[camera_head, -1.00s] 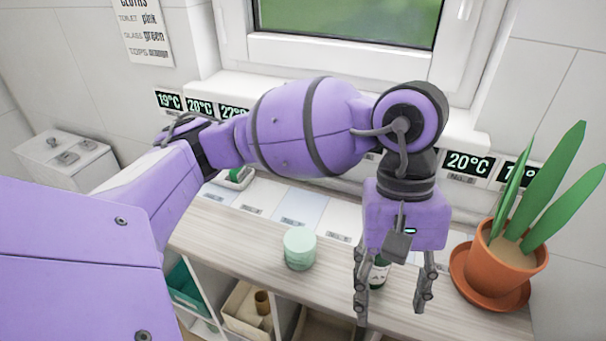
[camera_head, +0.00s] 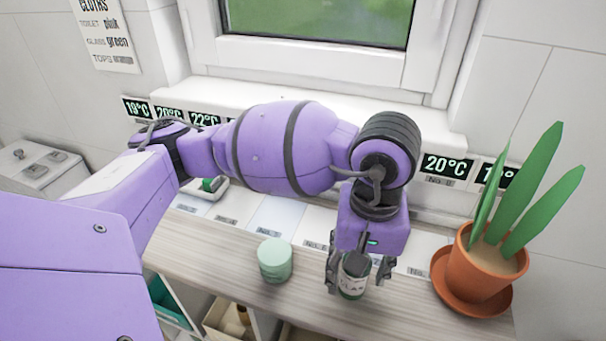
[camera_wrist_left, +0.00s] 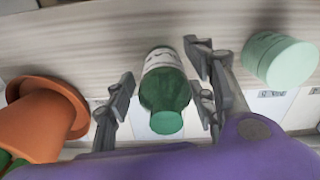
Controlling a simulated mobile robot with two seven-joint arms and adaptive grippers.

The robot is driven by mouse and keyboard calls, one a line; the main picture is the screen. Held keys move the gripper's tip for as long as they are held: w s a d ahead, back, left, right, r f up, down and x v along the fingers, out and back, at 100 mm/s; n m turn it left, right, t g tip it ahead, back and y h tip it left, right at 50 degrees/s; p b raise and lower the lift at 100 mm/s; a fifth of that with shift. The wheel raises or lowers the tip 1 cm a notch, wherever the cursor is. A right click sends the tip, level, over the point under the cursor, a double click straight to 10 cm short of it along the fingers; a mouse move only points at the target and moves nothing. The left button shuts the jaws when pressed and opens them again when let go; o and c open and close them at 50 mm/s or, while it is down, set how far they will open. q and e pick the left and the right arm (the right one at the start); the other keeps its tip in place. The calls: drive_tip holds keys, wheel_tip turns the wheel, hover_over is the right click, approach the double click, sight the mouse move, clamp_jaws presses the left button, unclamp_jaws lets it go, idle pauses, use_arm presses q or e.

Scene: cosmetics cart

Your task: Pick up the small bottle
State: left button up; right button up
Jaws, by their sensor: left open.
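The small bottle (camera_head: 352,284) is green with a white label and a dark top in the head view, and stands on the wooden counter. In the left wrist view the green bottle (camera_wrist_left: 164,90) shows between the two fingers. My left gripper (camera_head: 359,274) is open, with one finger on each side of the bottle. In the left wrist view the gripper (camera_wrist_left: 160,72) shows visible gaps between fingers and bottle. My right gripper is in neither view.
A mint green round jar (camera_head: 275,260) stands left of the bottle. A potted plant in a terracotta pot (camera_head: 484,268) on a saucer stands to the right. Temperature signs (camera_head: 447,166) line the wall. Open shelves with bins (camera_head: 228,318) lie below the counter (camera_head: 213,240).

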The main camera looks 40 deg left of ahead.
use_arm(q)
drive_tip(key=shift+c, duration=0.2)
drive_tip(key=c, duration=1.1)
drive_tip(key=shift+r, duration=0.1)
drive_tip(key=shift+c, duration=0.5)
drive_tip(key=shift+r, duration=0.15)
